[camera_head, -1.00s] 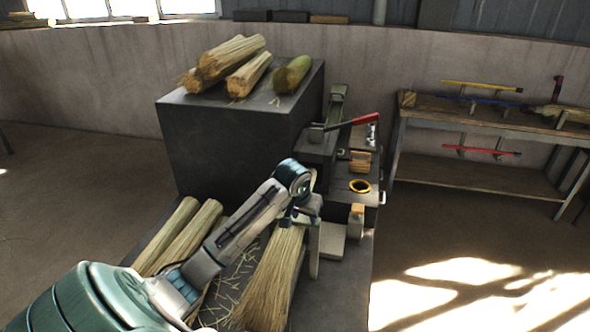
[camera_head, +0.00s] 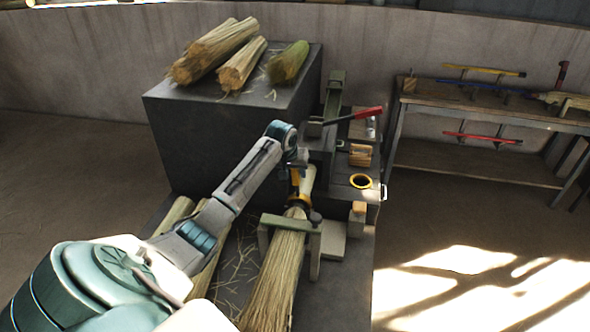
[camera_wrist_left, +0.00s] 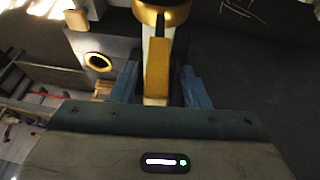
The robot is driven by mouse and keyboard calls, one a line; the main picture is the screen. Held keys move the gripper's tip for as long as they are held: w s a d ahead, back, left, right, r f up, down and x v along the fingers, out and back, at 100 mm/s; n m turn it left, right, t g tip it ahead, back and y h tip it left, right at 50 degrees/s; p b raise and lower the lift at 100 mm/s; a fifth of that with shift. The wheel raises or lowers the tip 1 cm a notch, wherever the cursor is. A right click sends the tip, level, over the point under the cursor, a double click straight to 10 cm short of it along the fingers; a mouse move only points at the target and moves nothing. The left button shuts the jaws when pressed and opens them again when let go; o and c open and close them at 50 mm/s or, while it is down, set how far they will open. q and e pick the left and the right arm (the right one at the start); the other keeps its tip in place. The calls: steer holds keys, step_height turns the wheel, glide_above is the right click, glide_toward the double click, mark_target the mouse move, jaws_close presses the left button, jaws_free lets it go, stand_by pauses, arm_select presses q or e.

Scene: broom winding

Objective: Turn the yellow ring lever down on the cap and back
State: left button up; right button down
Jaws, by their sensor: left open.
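A yellow ring (camera_head: 299,203) with a flat yellow lever sits around the pale neck of a straw broom (camera_head: 275,275), just beyond a green clamp frame. In the left wrist view the ring (camera_wrist_left: 162,15) is at the top, and its lever (camera_wrist_left: 156,68) points down the picture. My left gripper (camera_head: 298,167) is over the neck, beyond the ring. In the left wrist view its two blue fingers (camera_wrist_left: 159,85) are apart, one on each side of the lever. Whether they touch it I cannot tell. I cannot make out the cap clearly. My right gripper is not in view.
Straw bundles (camera_head: 240,62) lie on the dark block behind my arm. A shelf (camera_head: 480,105) stands at the right.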

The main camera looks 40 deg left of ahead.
arm_select(q)
steer(key=shift+w+f, duration=0.15)
steer(key=shift+f, duration=0.15)
steer(key=shift+d, duration=0.25)
steer(key=shift+a+f, duration=0.15)
steer(key=shift+f, duration=0.05)
jaws_close()
steer(key=shift+w, duration=0.1)
